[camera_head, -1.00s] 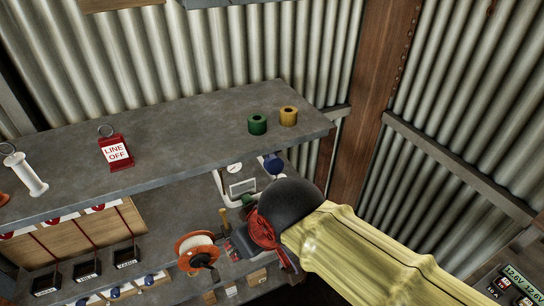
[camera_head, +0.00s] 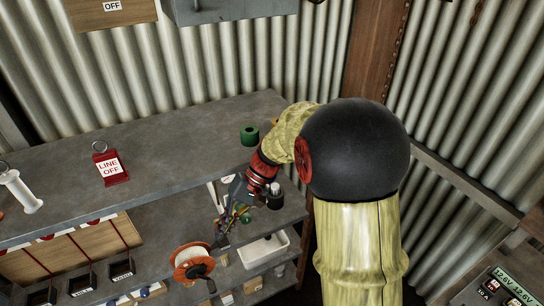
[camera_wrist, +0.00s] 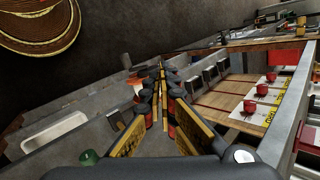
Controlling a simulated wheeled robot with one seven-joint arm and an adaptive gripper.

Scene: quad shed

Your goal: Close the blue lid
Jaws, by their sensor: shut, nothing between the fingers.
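I cannot clearly make out the blue lid in either current view. My gripper (camera_head: 220,238) hangs over the lower shelf (camera_head: 165,230), to the upper right of an orange-and-white reel. In the wrist view its striped yellow-and-black fingers (camera_wrist: 160,75) come together, shut and empty. My arm hides part of the right end of the shelves. Small green and blue parts show beside the gripper, too small to tell apart.
The reel (camera_head: 191,262) stands on the lower shelf, with a white tray (camera_head: 262,251) to its right. A dark cylinder (camera_head: 274,196) is near my wrist. The upper shelf (camera_head: 190,140) holds a red LINE OFF tag (camera_head: 110,166) and a green roll (camera_head: 249,135).

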